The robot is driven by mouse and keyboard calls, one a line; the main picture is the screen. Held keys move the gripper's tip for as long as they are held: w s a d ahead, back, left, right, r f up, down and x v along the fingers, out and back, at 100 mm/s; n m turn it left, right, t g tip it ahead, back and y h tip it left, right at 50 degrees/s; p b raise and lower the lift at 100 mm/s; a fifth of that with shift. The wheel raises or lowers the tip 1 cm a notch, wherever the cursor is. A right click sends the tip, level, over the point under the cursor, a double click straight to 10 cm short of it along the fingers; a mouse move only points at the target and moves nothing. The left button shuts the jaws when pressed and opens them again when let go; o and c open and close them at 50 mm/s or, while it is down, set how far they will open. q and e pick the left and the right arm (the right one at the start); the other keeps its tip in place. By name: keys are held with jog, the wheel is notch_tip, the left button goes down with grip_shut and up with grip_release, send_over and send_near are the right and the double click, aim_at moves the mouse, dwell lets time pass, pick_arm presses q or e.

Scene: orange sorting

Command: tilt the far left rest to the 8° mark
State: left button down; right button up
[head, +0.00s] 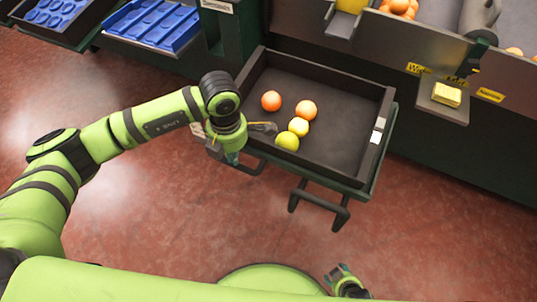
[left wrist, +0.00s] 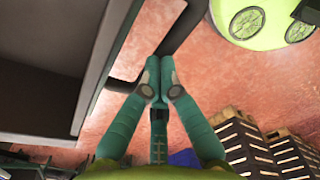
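A dark tray (head: 350,92) with a raised rim stands at the centre of the head view, with dark bar handles along its near side. My left gripper (head: 232,158) is at the near left corner of the tray, at the left handle (head: 252,171). In the left wrist view its teal fingers (left wrist: 158,78) are drawn together at the dark handle bar (left wrist: 185,30), apparently gripping it. I cannot make out an 8° mark; a small pale plate (head: 378,130) shows on the tray's right side. My right gripper (head: 345,280) is partly visible at the bottom edge, its opening unclear.
Two oranges (head: 271,100) and two yellow fruits (head: 287,141) lie in the tray. A second handle (head: 320,205) projects from its near side. A blue tray (head: 155,22) is at upper left. A yellow block (head: 446,95) sits on a ledge at right. The red floor in front is clear.

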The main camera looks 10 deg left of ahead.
pick_arm(q)
jog(key=shift+r+p, duration=1.05)
jog(key=shift+r, duration=0.5)
notch_tip(320, 180, up, 6)
jog(key=p, duration=0.3)
jog(key=shift+p, duration=0.35)
